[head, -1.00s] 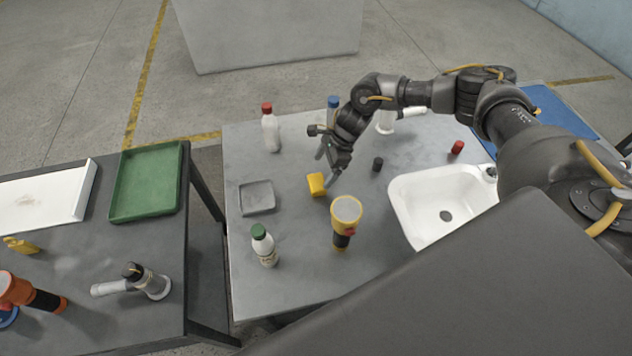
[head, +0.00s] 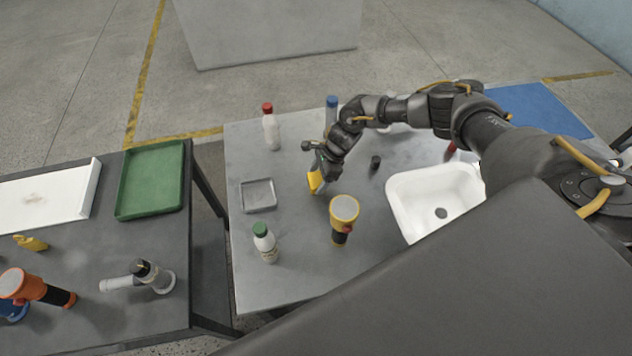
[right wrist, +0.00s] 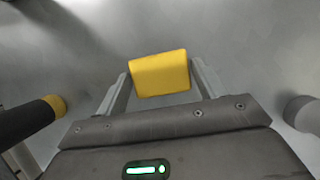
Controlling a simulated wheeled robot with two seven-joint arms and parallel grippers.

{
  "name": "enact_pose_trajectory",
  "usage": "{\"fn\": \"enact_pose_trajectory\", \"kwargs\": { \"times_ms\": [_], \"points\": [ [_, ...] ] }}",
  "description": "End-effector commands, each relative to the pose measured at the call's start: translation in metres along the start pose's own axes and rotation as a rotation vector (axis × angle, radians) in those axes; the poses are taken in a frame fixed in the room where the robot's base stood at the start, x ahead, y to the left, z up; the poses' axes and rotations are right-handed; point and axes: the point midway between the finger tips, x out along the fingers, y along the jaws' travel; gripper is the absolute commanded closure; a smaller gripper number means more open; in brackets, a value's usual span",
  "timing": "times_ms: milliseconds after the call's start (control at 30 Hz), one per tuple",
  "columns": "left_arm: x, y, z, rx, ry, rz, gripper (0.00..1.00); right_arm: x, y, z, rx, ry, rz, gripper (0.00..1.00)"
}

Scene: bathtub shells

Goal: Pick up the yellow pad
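The yellow pad (head: 315,182), a small block, is on the grey table (head: 290,285), left of the white sink. My right gripper (head: 321,172) is down at it and covers part of it in the head view. In the right wrist view the pad (right wrist: 160,74) lies between the fingertips of my right gripper (right wrist: 160,80). The fingers are spread, one on each side, very close to the pad; slim gaps seem to show. I cannot tell whether either finger touches it. My left gripper is not in view.
A yellow-black flashlight (head: 343,215) stands close in front of the pad. A green-capped bottle (head: 265,243), grey tray (head: 258,194), red-capped bottle (head: 270,128) and dark small cylinder (head: 375,162) are around it. The white sink (head: 408,212) is to the right.

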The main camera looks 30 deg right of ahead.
Motion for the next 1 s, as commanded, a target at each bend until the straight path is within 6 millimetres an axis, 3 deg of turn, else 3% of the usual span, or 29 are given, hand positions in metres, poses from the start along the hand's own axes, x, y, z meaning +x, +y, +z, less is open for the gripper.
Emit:
{"fn": "enact_pose_trajectory", "kwargs": {
  "times_ms": [33, 200, 533, 1000],
  "points": [
    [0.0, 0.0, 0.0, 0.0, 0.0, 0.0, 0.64, 0.0, 0.0, 0.0, 0.0, 0.0, 0.0, 0.37],
    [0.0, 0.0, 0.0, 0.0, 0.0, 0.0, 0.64, 0.0, 0.0, 0.0, 0.0, 0.0, 0.0, 0.59],
    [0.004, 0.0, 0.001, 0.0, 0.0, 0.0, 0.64, -0.008, -0.001, 0.003, -0.002, -0.001, -0.001, 0.59],
    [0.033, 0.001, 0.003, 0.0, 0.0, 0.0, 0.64, -0.082, -0.001, 0.034, -0.001, -0.001, -0.002, 0.59]
  ]
}}
